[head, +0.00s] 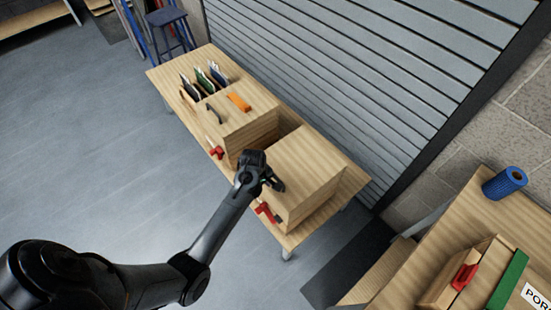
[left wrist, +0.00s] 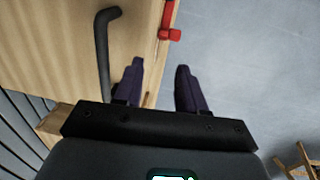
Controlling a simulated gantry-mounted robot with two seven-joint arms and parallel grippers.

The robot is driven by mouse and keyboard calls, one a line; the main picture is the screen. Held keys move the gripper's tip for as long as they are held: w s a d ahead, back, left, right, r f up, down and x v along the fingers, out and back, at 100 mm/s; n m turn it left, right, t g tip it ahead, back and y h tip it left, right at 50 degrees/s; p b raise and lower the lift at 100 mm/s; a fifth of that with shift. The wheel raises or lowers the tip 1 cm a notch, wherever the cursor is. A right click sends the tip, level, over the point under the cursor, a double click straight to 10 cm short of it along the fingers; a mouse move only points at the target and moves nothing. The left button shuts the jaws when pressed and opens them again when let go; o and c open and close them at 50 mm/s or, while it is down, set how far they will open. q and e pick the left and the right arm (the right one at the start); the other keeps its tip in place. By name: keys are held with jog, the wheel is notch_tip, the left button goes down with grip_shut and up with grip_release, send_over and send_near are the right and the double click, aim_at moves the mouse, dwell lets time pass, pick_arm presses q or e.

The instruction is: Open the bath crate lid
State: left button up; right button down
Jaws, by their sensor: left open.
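A closed-topped wooden crate (head: 305,165) stands at the near right end of the long bench in the head view. I cannot see a name on it. A red latch (head: 264,211) is low on its front side. My left gripper (head: 276,185) is open at the crate's front left. In the left wrist view, the open fingers (left wrist: 159,67) are beside a pale wooden face with a dark bar handle (left wrist: 105,45). The handle is left of the fingers, not between them. A red latch (left wrist: 170,34) is beyond the fingertips. My right gripper is not in view.
The bench (head: 165,78) also carries upright folders (head: 205,78), an orange block (head: 238,101) and another red latch (head: 215,151). A second bench at right holds a blue roll (head: 505,183) and a box with a red handle (head: 464,276). The floor left is clear.

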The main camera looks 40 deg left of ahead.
aim_at(275, 177)
pick_arm(q)
jog(key=w+r+t+p, duration=0.1)
jog(key=w+r+p, duration=0.35)
jog(key=r, duration=0.55)
jog(key=f, duration=0.3)
jog(key=w+f+b, duration=0.1)
jog(key=f, duration=0.2)
jog(key=w+f+b, duration=0.1)
jog(key=f, duration=0.3)
jog(key=shift+d+f, duration=0.1)
jog(key=shift+d, duration=0.25)
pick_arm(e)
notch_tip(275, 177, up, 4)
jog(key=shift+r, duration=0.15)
pick_arm(q)
grip_shut()
